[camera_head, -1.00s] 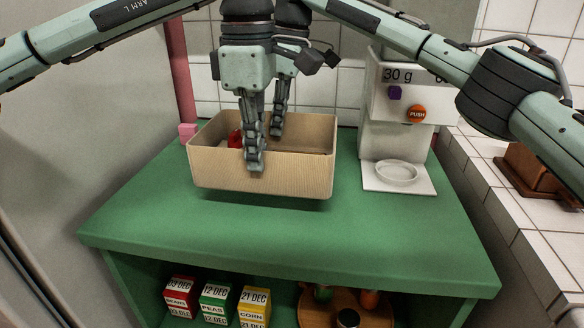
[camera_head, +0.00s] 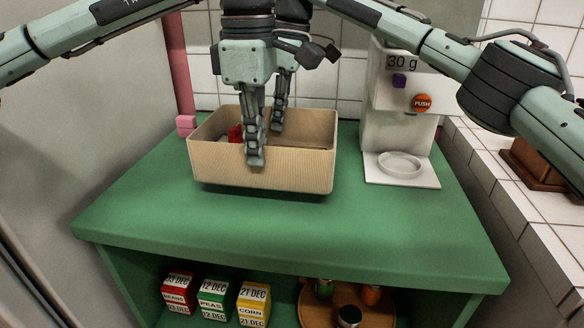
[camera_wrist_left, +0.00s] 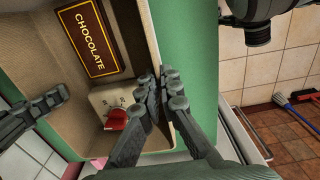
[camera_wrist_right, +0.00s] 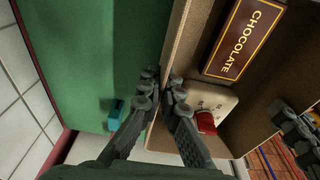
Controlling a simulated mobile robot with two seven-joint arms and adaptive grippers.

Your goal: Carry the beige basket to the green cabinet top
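The beige basket (camera_head: 265,166) is over the far middle of the green cabinet top (camera_head: 270,232), roughly level. A thin dark shadow lies under its near edge; I cannot tell whether it touches the top. My left gripper (camera_head: 254,161) is shut on the near wall, and its fingers (camera_wrist_left: 168,86) pinch the rim in the left wrist view. My right gripper (camera_head: 277,124) is shut on the far wall; its fingers (camera_wrist_right: 160,88) pinch it in the right wrist view. Inside lie a brown chocolate pack (camera_wrist_left: 89,38) and a pale box with a red knob (camera_wrist_left: 117,119).
A white dispenser (camera_head: 390,125) marked 30 g stands right of the basket. A tiled counter (camera_head: 500,185) is on the right. Bare green top lies in front. Dated boxes (camera_head: 214,298) and a round wooden tray (camera_head: 312,309) sit on the shelf below.

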